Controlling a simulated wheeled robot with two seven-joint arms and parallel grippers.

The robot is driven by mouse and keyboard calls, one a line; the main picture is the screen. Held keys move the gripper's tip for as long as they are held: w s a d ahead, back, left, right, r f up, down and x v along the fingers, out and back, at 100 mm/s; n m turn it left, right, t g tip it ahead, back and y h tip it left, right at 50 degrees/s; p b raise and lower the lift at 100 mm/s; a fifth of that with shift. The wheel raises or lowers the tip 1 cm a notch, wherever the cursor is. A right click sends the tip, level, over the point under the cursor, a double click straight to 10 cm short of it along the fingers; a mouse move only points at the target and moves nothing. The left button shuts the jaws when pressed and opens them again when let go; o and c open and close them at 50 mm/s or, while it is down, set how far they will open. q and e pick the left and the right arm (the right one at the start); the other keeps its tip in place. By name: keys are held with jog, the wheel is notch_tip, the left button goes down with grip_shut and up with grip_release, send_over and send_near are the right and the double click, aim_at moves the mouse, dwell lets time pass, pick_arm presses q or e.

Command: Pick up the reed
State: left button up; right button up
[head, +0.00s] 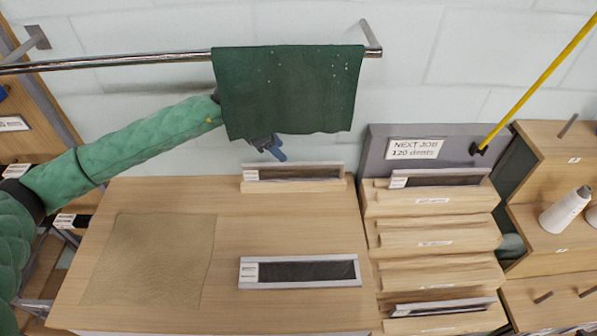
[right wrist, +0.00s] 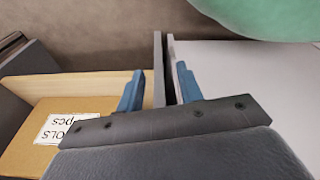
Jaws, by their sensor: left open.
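Several reeds, framed dark strips with white labels, show in the head view. One reed (head: 308,271) lies flat on the wooden table. Another reed (head: 300,172) sits in a wooden holder (head: 270,187) at the table's back edge. Two more are in the stepped rack, an upper reed (head: 455,178) and a lower reed (head: 455,306). My left gripper (head: 268,148) is open, just above and behind the back reed, partly hidden by a green cloth. My right gripper (right wrist: 160,88) shows only in the right wrist view. Its blue fingers stand apart, with no reed visible between them.
A tan mat (head: 150,260) lies on the table (head: 228,230). The stepped rack (head: 430,235) stands at right. Grey panels (right wrist: 159,65) and a cardboard box (right wrist: 50,115) lie beyond my right fingers.

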aim_at(293, 163)
pick_arm(q)
jog(key=shift+x, duration=0.85)
jog(key=shift+d+f, duration=0.3)
jog(key=shift+f, duration=0.1)
jog(key=p+x, duration=0.1)
jog(key=x, duration=0.2)
jog(key=shift+s+f, duration=0.15)
jog(key=shift+f, duration=0.05)
jog(key=shift+d+f, duration=0.3)
jog(key=shift+f, duration=0.25)
grip_shut()
pick_arm(e)
jog(key=shift+s+d+f, duration=0.25)
jog(key=shift+s+f, duration=0.05)
jog(key=shift+s, duration=0.25)
jog(key=shift+s+d+f, duration=0.2)
jog(key=shift+s+f, duration=0.05)
jog(key=shift+s, duration=0.25)
pick_arm(q)
jog(key=shift+r, duration=0.2)
pick_arm(e)
jog(key=shift+s+a, duration=0.15)
jog(key=shift+a, duration=0.05)
